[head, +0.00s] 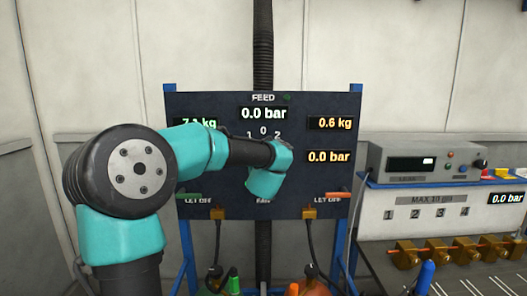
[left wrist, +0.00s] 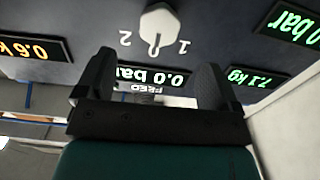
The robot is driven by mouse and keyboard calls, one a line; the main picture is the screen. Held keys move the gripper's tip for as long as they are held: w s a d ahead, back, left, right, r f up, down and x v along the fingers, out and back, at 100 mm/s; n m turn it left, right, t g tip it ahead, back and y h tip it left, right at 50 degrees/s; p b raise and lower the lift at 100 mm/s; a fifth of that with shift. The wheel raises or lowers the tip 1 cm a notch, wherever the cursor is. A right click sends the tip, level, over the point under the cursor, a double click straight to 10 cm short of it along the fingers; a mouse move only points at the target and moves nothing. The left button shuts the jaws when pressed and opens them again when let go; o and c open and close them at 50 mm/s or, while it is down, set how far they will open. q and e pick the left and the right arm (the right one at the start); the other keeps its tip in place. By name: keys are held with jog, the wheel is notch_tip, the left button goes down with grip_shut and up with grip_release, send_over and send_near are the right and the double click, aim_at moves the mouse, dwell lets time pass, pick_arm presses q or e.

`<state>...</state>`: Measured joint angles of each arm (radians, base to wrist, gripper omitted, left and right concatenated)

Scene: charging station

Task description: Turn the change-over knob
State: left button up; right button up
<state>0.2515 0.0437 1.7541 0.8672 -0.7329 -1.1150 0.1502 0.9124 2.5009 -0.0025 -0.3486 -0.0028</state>
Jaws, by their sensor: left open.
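The change-over knob (left wrist: 162,24) is a pale knob on the dark panel, at the top of the left wrist view, which shows the panel upside down. Marks 1, 0 and 2 surround it, and its narrow end appears to point at 0. My left gripper (left wrist: 155,66) is open and empty, its two dark fingers spread apart below the knob in that view and not around it. In the head view my left arm reaches across the panel (head: 300,105) and hides the knob and the gripper's fingers. My right gripper is in neither view.
The panel has a FEED display (head: 264,113) reading 0.0 bar, a 0.6 kg display (head: 331,123), and a green lever (head: 188,196) and orange lever (head: 338,195) below. A hose (head: 263,45) runs above. A bench at right holds a grey instrument (head: 425,158) and brass valves (head: 435,250).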

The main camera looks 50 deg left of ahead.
pick_arm(q)
jog(key=x, duration=1)
jog(key=shift+w+a, duration=0.15)
jog(key=shift+c, duration=0.5)
jog(key=c, duration=0.8)
jog(key=shift+n, duration=0.5)
jog(key=n, duration=0.8)
jog(key=shift+w, duration=0.1)
jog(key=shift+r, duration=0.1)
